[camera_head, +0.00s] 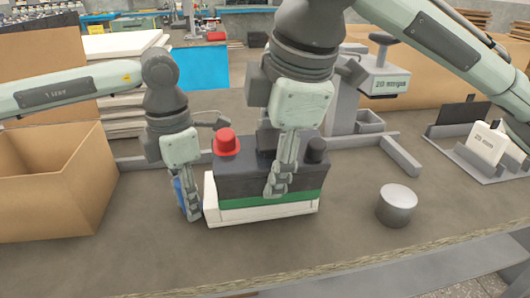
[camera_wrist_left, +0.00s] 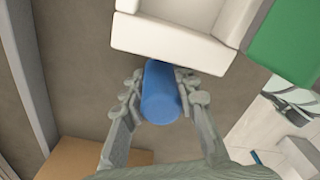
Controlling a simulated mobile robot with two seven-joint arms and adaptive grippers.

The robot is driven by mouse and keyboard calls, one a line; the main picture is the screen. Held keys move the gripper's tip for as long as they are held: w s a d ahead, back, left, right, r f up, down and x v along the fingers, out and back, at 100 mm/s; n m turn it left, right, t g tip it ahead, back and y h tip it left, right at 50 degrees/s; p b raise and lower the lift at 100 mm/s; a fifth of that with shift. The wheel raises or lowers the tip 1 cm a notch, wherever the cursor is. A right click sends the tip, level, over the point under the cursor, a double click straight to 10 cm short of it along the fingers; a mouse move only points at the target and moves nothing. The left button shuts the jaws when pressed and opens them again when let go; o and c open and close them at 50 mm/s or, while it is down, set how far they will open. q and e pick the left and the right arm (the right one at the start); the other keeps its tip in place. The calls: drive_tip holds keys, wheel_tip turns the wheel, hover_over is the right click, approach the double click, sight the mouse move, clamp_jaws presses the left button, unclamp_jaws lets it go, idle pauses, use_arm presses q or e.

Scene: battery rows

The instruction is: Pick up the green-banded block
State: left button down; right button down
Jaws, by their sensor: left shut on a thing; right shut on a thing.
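The green-banded block (camera_head: 230,180) is dark with a green band low on its side, a red cap (camera_head: 226,142) at its top left and a dark cap at its top right. It sits in or on a white tray (camera_head: 212,205). My right gripper (camera_head: 276,188) is in front of the block, shut against it; the exact contact is hidden. My left gripper (camera_head: 191,210) is left of the tray, shut on a blue cylinder (camera_head: 179,194). The left wrist view shows the blue cylinder (camera_wrist_left: 160,92) between both fingers, close to the tray's edge (camera_wrist_left: 170,45).
An open cardboard box (camera_head: 60,205) stands at the left. A grey metal cylinder (camera_head: 396,206) stands to the right of the block. A scale-like device (camera_head: 384,80) is behind, and a rack with a white card (camera_head: 486,143) is at the far right. The front table is clear.

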drive_tip(key=s+d+r+g, duration=0.2)
drive_tip(key=s+g, duration=0.1)
drive_tip(key=s, duration=1.4)
drive_tip(key=shift+s+r, duration=0.15)
drive_tip(key=shift+s, duration=0.05)
use_arm(q)
drive_tip(key=c, duration=1.1)
unclamp_jaws()
drive_tip(key=shift+r, duration=0.15)
wheel_tip(320, 180, up, 12)
drive_tip(key=shift+f, duration=0.1)
